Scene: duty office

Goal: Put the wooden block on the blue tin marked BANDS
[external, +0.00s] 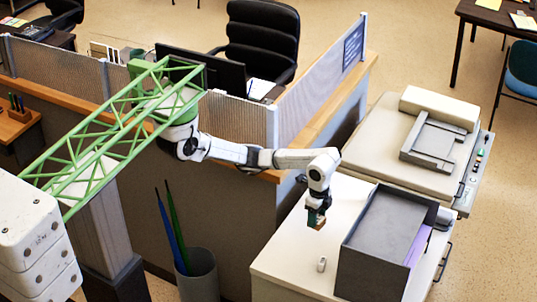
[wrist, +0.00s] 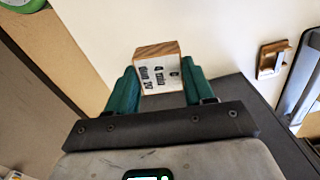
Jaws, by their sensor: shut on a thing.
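My gripper (external: 316,217) is over the white cabinet top, left of the dark grey box. In the wrist view my green fingers (wrist: 160,88) are shut on the wooden block (wrist: 158,50), one on each side. The block has a wood-grain edge and a white face with dark printing, which I cannot read. It shows as a small brown patch below the fingers in the external view (external: 320,226). I cannot tell how high it is above the cabinet top. I cannot make out a blue tin marked BANDS in either view.
The white cabinet top (external: 283,262) has free room around a small pale object (external: 321,264). A dark grey open box (external: 372,262) stands at right. A copier (external: 425,150) is behind. A partition (external: 300,140) runs at left, with a bin (external: 200,275) below.

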